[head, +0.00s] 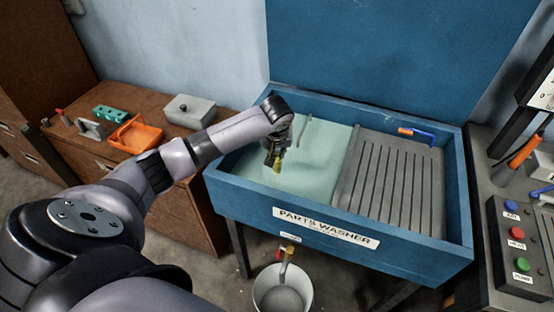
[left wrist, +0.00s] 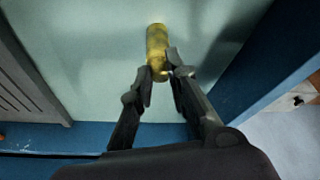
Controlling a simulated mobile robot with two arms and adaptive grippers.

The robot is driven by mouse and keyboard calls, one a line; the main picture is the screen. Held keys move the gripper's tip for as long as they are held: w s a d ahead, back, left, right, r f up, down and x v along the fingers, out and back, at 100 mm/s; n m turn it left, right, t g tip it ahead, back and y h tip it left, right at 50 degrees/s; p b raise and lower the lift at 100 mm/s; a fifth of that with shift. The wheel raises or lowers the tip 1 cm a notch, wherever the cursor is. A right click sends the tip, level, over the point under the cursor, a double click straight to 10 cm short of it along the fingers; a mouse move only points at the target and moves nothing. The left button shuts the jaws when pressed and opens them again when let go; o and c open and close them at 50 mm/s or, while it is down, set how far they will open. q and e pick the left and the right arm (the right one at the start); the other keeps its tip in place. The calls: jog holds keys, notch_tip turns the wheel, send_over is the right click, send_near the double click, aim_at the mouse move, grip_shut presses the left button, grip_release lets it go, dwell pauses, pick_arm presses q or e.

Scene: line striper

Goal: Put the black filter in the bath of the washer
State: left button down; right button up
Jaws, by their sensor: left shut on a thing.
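My left gripper (head: 274,154) is over the bath of the blue parts washer (head: 335,236). It is shut on a yellow, brass-looking cylinder (head: 278,166). In the left wrist view the cylinder (left wrist: 157,42) sticks out beyond the fingertips (left wrist: 160,76), with pale bath behind it. The bath (head: 322,168) is the pale green left part of the washer. I cannot tell whether the cylinder touches the liquid. I see no clearly black filter; the held piece looks yellow. My right gripper is not in view.
A ribbed grey drain board (head: 392,190) fills the washer's right side, with an orange-and-blue tool (head: 416,133) on it. A bucket (head: 283,292) stands below. An orange tray (head: 136,135) and a grey box (head: 190,109) sit on the left bench. A button panel (head: 518,240) is at right.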

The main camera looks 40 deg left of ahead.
aim_at(277, 160)
pick_arm(q)
jog(key=shift+f, duration=2.15)
jog(key=c, duration=1.6)
grip_release()
jog(key=shift+o, duration=0.2)
jog(key=v, duration=1.2)
jog(key=shift+r+b, duration=0.15)
jog(key=shift+b, duration=0.2)
